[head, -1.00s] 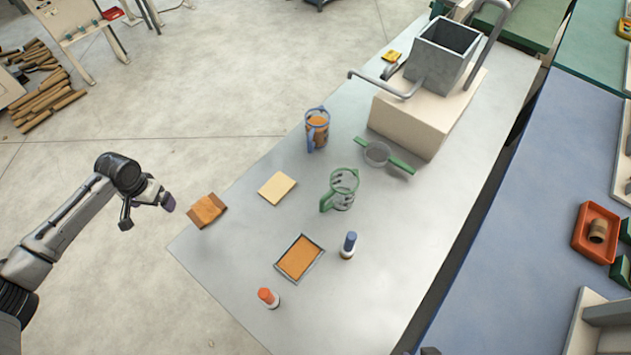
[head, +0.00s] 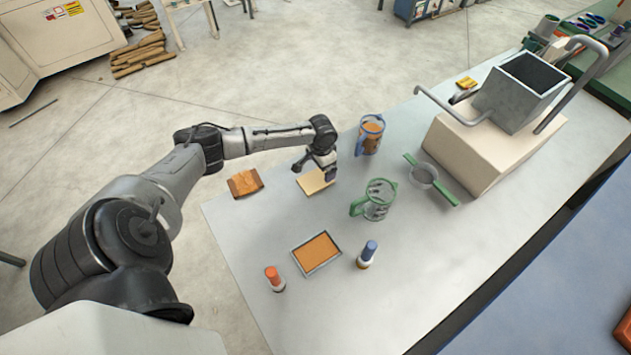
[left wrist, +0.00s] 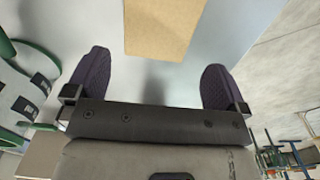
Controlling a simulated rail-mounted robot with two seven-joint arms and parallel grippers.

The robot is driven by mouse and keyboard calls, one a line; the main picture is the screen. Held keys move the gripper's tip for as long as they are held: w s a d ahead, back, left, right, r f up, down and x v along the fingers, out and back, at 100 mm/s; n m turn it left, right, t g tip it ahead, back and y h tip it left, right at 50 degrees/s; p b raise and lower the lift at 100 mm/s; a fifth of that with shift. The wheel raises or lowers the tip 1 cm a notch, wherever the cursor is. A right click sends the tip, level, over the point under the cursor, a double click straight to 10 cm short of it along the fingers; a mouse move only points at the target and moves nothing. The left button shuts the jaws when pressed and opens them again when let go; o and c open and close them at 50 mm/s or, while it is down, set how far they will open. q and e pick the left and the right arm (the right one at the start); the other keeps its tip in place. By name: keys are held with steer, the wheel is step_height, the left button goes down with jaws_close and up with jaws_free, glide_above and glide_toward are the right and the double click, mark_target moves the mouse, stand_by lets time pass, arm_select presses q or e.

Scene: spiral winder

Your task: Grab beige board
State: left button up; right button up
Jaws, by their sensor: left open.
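The beige board (head: 314,182) lies flat on the grey table, near its far left edge. In the head view my left gripper (head: 322,172) hangs just above the board and hides part of it. In the left wrist view the board (left wrist: 160,25) is at the top middle, beyond the fingertips. The two purple fingers of my left gripper (left wrist: 155,75) are wide apart with nothing between them. I see no contact with the board. My right gripper is in neither view.
A blue-handled jug (head: 370,135) stands right of the board, and a green-handled jug (head: 377,200) nearer me. A brown packet (head: 244,182) lies to the left. A filled tray (head: 317,253), a red-capped bottle (head: 274,279) and a blue-capped bottle (head: 367,255) stand nearer.

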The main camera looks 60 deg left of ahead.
mark_target(321, 177)
arm_select(q)
steer(key=shift+d+f+b, duration=0.15)
steer(key=shift+f+b, duration=0.25)
steer(key=shift+f, duration=2.25)
steer(key=shift+c, duration=0.2)
steer(key=c, duration=0.7)
